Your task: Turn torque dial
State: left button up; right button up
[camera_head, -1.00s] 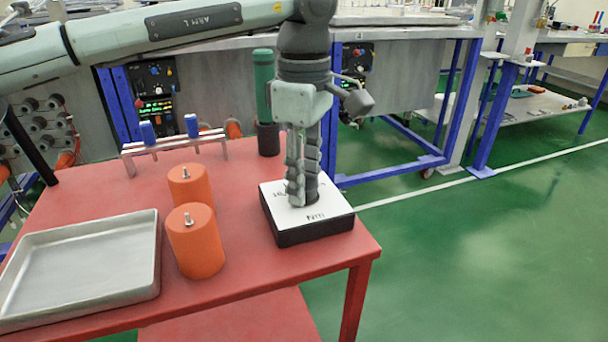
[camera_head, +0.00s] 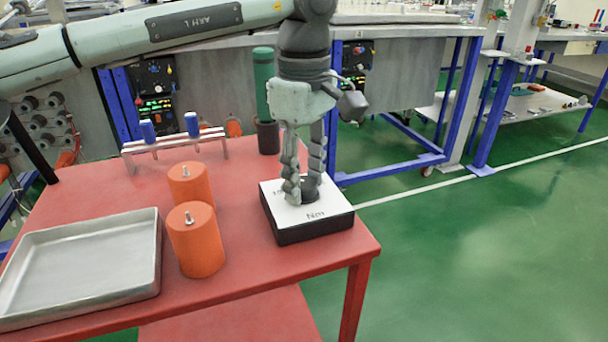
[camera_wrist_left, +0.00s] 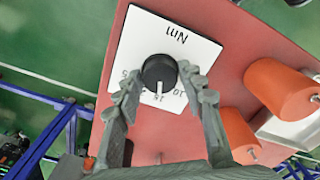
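The torque dial is a round black knob (camera_head: 310,190) on a white plate with "Nm" and numbers, on top of a low black box (camera_head: 304,232). It also shows in the left wrist view as a black knob (camera_wrist_left: 158,70) with a white pointer line, pointing down in that picture toward the numbers. My left gripper (camera_head: 305,187) points straight down over the plate. In the left wrist view the left gripper (camera_wrist_left: 160,75) is open, one finger on either side of the knob, with small gaps visible. The fingers partly hide the numbers. My right gripper is not in view.
The box stands near the right corner of the red table (camera_head: 245,275). Two orange cylinders (camera_head: 196,245) and a metal tray (camera_head: 82,262) are to the left. A rack with blue-handled tools (camera_head: 175,140) and a green cylinder in a black holder (camera_head: 264,85) stand behind.

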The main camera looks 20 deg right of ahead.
aim_at(304, 182)
pick_arm(q)
jog(key=shift+o, duration=1.1)
notch_tip(304, 182, up, 12)
